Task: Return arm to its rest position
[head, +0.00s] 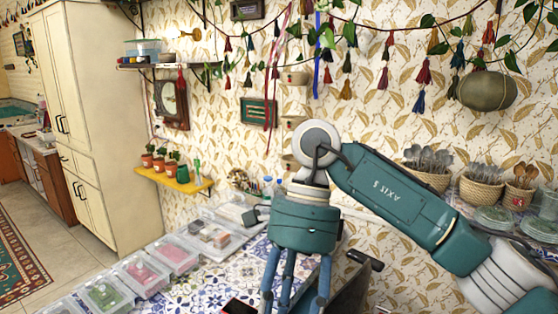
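My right arm (395,195) comes in from the right and bends down at a round white wrist joint. Its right gripper (294,296) points down over the blue-and-white tiled counter (190,283). Its blue-grey fingers stand apart with a gap between them, and I see nothing held there. The fingertips are close to the lower picture edge, so their ends are hard to make out. My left gripper is not in view.
Clear lidded boxes (142,274) line the counter's left edge. A dark, angled object (352,285) stands right of the gripper. Baskets of cutlery (427,178) stand at the right behind my arm. A yellow shelf (175,181) with small pots is on the wall.

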